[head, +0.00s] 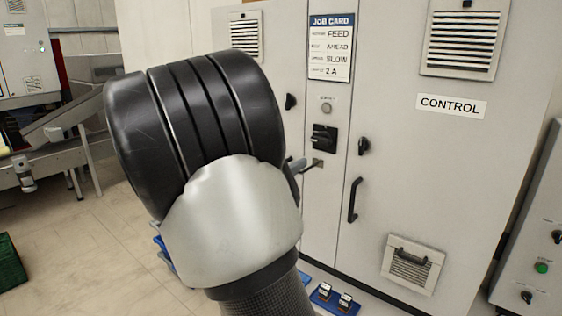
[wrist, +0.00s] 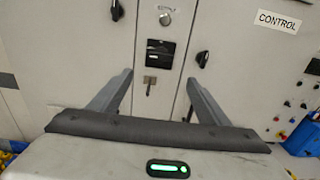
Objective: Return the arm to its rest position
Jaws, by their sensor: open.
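My arm fills the middle of the head view, raised in front of the grey control cabinet (head: 450,160). In that view my arm hides most of the gripper. In the wrist view my gripper (wrist: 160,78) is open, its two grey fingers well apart with nothing between them. The fingers point at the cabinet front, which also shows in the wrist view (wrist: 75,50). A small lever on a brownish plate (wrist: 150,81) appears between the fingertips, below a black rotary switch (wrist: 160,53). I cannot tell whether a finger touches the cabinet.
A job card (head: 331,48) reading FEED, AHEAD, SLOW, 2 A hangs on the cabinet. Black handles (head: 354,200) stick out from its doors. A blue pedal unit (head: 334,299) lies at its foot. A green crate (head: 11,263) stands at left; tiled floor between is clear.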

